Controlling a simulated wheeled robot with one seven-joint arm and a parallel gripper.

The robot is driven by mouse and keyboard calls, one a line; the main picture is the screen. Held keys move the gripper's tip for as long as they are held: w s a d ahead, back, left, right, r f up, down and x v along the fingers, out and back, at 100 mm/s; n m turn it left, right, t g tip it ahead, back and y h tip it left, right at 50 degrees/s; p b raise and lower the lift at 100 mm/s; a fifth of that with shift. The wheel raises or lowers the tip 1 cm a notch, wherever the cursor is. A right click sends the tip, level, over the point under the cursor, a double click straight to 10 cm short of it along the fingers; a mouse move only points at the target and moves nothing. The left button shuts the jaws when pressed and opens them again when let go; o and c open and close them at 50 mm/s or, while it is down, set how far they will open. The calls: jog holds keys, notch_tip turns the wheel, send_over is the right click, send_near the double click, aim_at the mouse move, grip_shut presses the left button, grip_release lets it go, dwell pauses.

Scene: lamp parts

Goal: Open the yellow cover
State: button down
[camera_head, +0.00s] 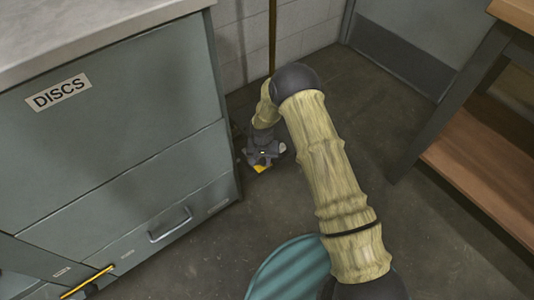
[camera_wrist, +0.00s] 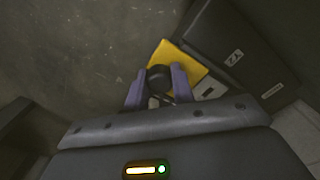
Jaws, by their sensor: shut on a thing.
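The yellow cover (camera_wrist: 186,63) is a flat square piece low by the cabinet's corner. In the wrist view it lies just beyond my gripper (camera_wrist: 160,88), whose two purple-grey fingers are closed around a dark rounded part (camera_wrist: 160,75) in front of the cover. This dark part looks like a handle or knob. In the head view only a small yellow edge of the cover (camera_head: 261,169) shows under my gripper (camera_head: 264,157). My gripper hides most of the rest.
A grey cabinet (camera_head: 120,140) labelled DISCS stands at the left, close beside my gripper. A wooden-shelved bench (camera_head: 490,165) stands at the right. A teal round thing (camera_head: 290,270) is at the bottom. Bare floor (camera_head: 230,240) lies between. A white tile wall is behind.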

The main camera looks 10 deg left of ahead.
aim_at(263, 160)
jog(key=c, duration=1.2)
grip_release()
jog(key=shift+r, duration=0.15)
notch_tip(263, 160, up, 17)
jog(key=p, duration=0.8)
jog(key=shift+r, duration=0.1)
